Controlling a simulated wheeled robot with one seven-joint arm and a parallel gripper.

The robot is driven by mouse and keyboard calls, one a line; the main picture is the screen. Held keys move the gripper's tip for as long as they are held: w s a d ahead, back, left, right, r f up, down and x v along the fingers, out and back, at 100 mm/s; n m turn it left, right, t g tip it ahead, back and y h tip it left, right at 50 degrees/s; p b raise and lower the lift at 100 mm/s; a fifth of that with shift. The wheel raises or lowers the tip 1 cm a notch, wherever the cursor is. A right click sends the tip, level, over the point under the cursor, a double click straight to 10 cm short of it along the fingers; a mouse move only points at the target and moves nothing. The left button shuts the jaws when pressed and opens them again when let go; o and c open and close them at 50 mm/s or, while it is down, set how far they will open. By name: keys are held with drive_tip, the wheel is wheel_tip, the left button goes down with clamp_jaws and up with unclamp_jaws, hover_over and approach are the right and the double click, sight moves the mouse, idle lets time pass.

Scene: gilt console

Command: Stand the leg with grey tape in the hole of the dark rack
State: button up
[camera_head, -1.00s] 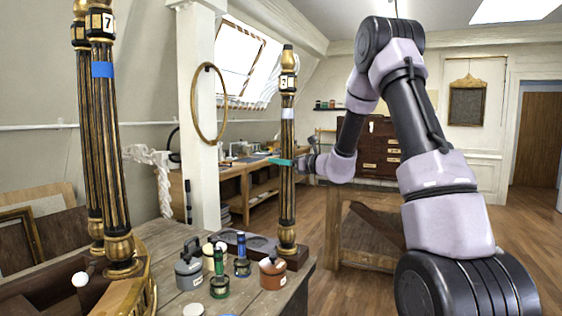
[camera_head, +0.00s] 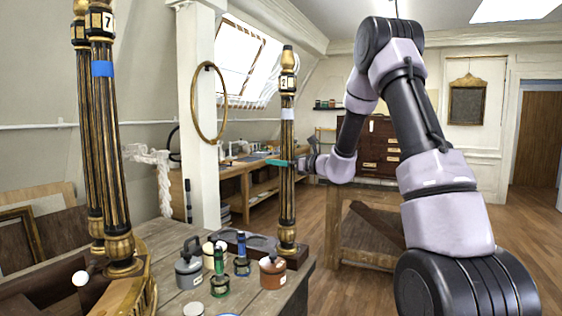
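The leg with grey tape (camera_head: 287,200) is a tall fluted dark and gilt leg with a grey band and a number tag near its top. It stands upright at the right end of the dark rack (camera_head: 303,256), its foot over that end; the hole under it is hidden. My gripper (camera_head: 283,163) is at the leg's mid height, reaching in from the right. A teal finger crosses at the leg and sticks out to its left. The other finger is not clear, so I cannot tell whether the fingers touch the leg.
Two similar legs, one with blue tape (camera_head: 103,69), stand at the left on a gilt console (camera_head: 143,290). A grey can (camera_head: 189,268), green and blue bottles and a rust-coloured pot (camera_head: 272,273) stand on the bench in front of the rack. The rack's other holes look empty.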

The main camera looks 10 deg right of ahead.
drive_tip(key=v, duration=1)
drive_tip(key=s+a+r+n+g, duration=0.35)
drive_tip(key=s+n, duration=0.25)
drive_tip(key=s, duration=0.4)
drive_tip(key=s+a+r+n+g, duration=0.2)
drive_tip(key=s+a+n+g, duration=0.3)
drive_tip(key=s+n, duration=0.3)
drive_tip(key=s+d+n+t+h, duration=0.1)
drive_tip(key=s+d+n+h, duration=0.3)
drive_tip(key=s, duration=0.4)
drive_tip(key=s+d+n+t+h, duration=0.1)
drive_tip(key=s+d+n+h, duration=0.4)
drive_tip(key=s, duration=0.3)
drive_tip(key=shift+s+d+r+h, duration=0.2)
drive_tip(key=shift+s+r+h, duration=0.1)
drive_tip(key=shift+r+h, duration=0.25)
drive_tip(key=shift+s+a, duration=0.1)
